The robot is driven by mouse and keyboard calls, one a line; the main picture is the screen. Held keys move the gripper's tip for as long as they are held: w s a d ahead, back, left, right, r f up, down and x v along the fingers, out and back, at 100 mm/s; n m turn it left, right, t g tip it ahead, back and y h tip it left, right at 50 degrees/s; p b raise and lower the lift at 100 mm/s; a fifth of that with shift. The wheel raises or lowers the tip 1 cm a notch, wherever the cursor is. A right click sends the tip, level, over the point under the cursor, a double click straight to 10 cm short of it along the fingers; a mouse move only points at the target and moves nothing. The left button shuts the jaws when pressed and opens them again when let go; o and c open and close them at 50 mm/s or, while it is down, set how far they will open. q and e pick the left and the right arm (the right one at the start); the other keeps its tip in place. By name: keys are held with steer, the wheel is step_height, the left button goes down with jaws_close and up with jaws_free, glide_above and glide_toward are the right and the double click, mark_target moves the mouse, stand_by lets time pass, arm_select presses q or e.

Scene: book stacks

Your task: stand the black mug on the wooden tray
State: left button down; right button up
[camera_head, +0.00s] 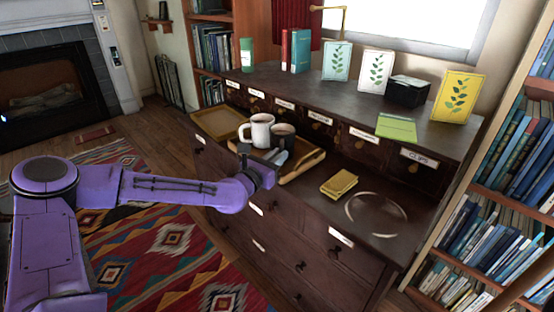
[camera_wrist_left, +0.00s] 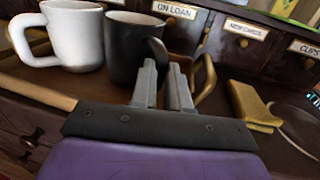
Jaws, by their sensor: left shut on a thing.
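The black mug (camera_head: 283,134) is upright over the wooden tray (camera_head: 306,166), close to the right of a white mug (camera_head: 262,130). In the left wrist view the black mug (camera_wrist_left: 128,50) stands left of my fingers, with its handle toward them. My left gripper (camera_head: 276,160) reaches in from the left, and its fingers (camera_wrist_left: 163,85) are shut on the mug's handle. The mug's base is hidden behind the gripper, so I cannot tell whether it touches the tray. My right gripper is not in view.
A flat empty-looking tan tray (camera_head: 219,122) lies at the left end of the desk. A yellow book (camera_head: 339,184) lies right of the wooden tray. The desk's raised back shelf holds cards, books and a black box (camera_head: 407,92).

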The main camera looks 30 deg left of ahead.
arm_select(q)
steer(key=shift+r, duration=0.15)
steer(key=c, duration=1.1)
jaws_free()
